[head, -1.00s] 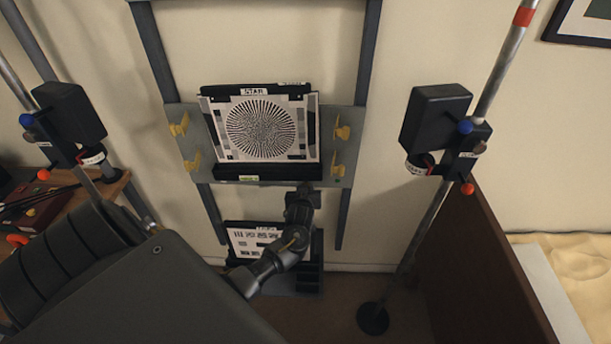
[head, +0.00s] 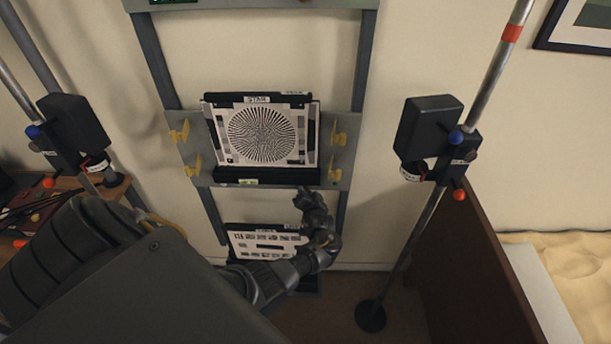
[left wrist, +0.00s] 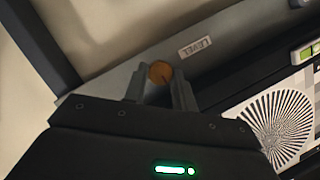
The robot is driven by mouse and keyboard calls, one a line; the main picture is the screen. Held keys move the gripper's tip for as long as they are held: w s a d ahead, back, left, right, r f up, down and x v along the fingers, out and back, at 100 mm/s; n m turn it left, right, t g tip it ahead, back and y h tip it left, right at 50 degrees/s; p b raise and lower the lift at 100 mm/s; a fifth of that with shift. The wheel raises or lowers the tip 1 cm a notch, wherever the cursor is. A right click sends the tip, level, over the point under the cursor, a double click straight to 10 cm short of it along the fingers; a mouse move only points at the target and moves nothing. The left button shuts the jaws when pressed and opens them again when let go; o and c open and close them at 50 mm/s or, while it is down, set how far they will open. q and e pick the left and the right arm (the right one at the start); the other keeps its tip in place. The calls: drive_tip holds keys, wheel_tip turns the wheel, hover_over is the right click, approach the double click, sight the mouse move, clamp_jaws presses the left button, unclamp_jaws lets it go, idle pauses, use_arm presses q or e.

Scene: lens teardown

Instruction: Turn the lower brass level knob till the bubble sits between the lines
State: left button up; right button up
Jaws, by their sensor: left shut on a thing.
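The brass level knob (left wrist: 159,72) shows as a round, orange-brown disc on the grey board beside a LEVEL label (left wrist: 195,47) in the left wrist view. My left gripper (left wrist: 157,86) has its two fingers on either side of the knob and is shut on it. In the head view the left gripper (head: 304,194) is at the lower edge of the grey board (head: 341,150), and it hides the knob. The yellow-green level vial (head: 248,182) sits left of it; part of it shows in the left wrist view (left wrist: 307,51). I cannot make out the bubble. My right gripper is out of view.
The STAR chart (head: 262,135) stands on the board, between yellow clips (head: 340,134). A second chart (head: 265,243) is below, partly behind my arm. Black lamp-like boxes on poles stand left (head: 75,130) and right (head: 425,130). A brown panel (head: 470,260) is at right.

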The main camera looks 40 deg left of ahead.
use_arm(q)
drive_tip(key=shift+m, duration=0.4)
idle(0.3)
drive_tip(key=o, duration=1)
drive_tip(key=shift+w, duration=0.1)
drive_tip(key=shift+d, duration=0.1)
drive_tip(key=v, duration=1)
drive_tip(key=shift+d, duration=0.4)
